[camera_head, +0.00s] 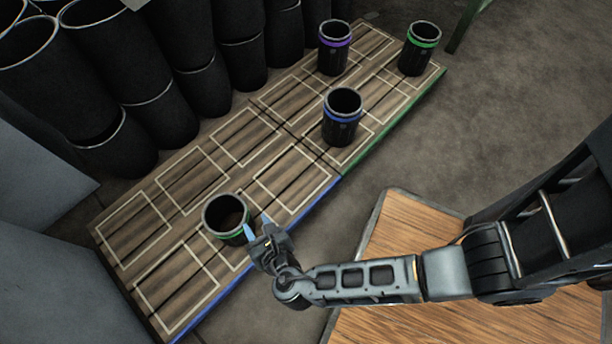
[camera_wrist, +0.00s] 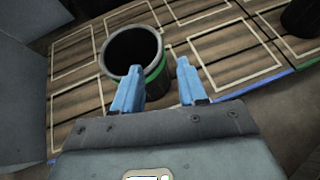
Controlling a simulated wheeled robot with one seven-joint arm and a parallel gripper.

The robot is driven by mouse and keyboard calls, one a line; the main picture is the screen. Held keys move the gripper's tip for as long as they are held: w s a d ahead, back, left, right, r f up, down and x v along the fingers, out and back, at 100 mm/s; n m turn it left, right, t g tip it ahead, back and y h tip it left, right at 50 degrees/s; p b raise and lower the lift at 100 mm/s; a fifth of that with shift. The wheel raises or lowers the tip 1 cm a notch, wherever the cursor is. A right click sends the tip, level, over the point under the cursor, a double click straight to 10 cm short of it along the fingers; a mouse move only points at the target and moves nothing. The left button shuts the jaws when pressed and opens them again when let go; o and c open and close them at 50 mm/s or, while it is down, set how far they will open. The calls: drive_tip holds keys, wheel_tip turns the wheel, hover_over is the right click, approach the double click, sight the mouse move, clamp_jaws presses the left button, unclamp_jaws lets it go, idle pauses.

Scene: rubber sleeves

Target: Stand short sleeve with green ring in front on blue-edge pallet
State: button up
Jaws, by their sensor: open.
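A short black sleeve with a green ring (camera_head: 228,218) stands upright on the blue-edge pallet (camera_head: 186,260), near its front edge. It also shows in the wrist view (camera_wrist: 133,56), just beyond my fingers. My gripper (camera_head: 257,226) is open and empty beside the sleeve, on its right in the head view. In the wrist view the two blue fingers (camera_wrist: 158,84) are apart. The left finger overlaps the sleeve's wall in the picture; whether they touch I cannot tell. Another sleeve with a green ring (camera_head: 419,48) stands at the far right corner of the green-edge pallet (camera_head: 390,122).
A blue-ringed sleeve (camera_head: 342,118) and a purple-ringed sleeve (camera_head: 334,48) stand on the green-edge pallet. Tall black sleeves (camera_head: 190,50) crowd behind the pallets. A grey block (camera_head: 45,265) is at the left. A wooden-topped surface (camera_head: 400,230) lies under my arm. Several outlined pallet spots are bare.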

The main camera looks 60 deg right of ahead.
drive_tip(key=s+r+m+g+y, duration=0.1)
drive_tip(key=s+r+m+y, duration=0.15)
drive_tip(key=s+m, duration=0.45)
drive_tip(key=s+r+m+y, duration=0.25)
drive_tip(key=s+m, duration=0.25)
drive_tip(key=s, duration=0.3)
drive_tip(key=s+d+r+m+t, duration=0.1)
drive_tip(key=s+r+m+t, duration=0.1)
drive_tip(key=r+m, duration=0.4)
drive_tip(key=s+d+r+m+t, duration=0.2)
drive_tip(key=r+m, duration=0.3)
drive_tip(key=r, duration=0.9)
drive_tip(key=s+d+r+m+t+y, duration=0.1)
drive_tip(key=s+r+m, duration=0.1)
drive_tip(key=r+m, duration=0.4)
wheel_tip(320, 180, up, 5)
drive_tip(key=shift+s+d+r+m+t, duration=0.1)
drive_tip(key=shift+s+d+m+t, duration=0.05)
drive_tip(key=shift+d+m+t, duration=0.2)
drive_tip(key=shift+a, duration=0.1)
